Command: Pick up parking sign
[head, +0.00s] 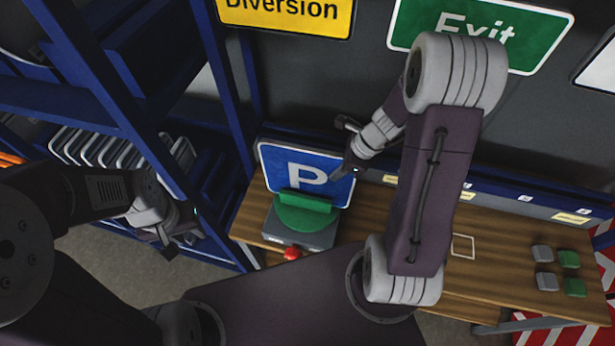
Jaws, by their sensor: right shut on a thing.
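The parking sign (278,164) is a blue rectangle with a white border and a white P. It stands tilted at the back of the wooden bench, behind a grey device with a green top (303,215) that overlaps its lower edge. My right gripper (345,174) is shut on the sign's right side; the fingertips are small in this view. My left gripper (171,247) hangs at the left, in front of the blue shelving and away from the sign. Its fingers are dark and too unclear to tell whether they are open.
The wooden bench (405,225) extends right, with grey and green blocks (569,259) at its right end. A red button (291,253) is on the device's front. Blue shelving (130,160) stands left. Yellow Diversion (290,12) and green Exit (520,38) signs hang on the wall behind.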

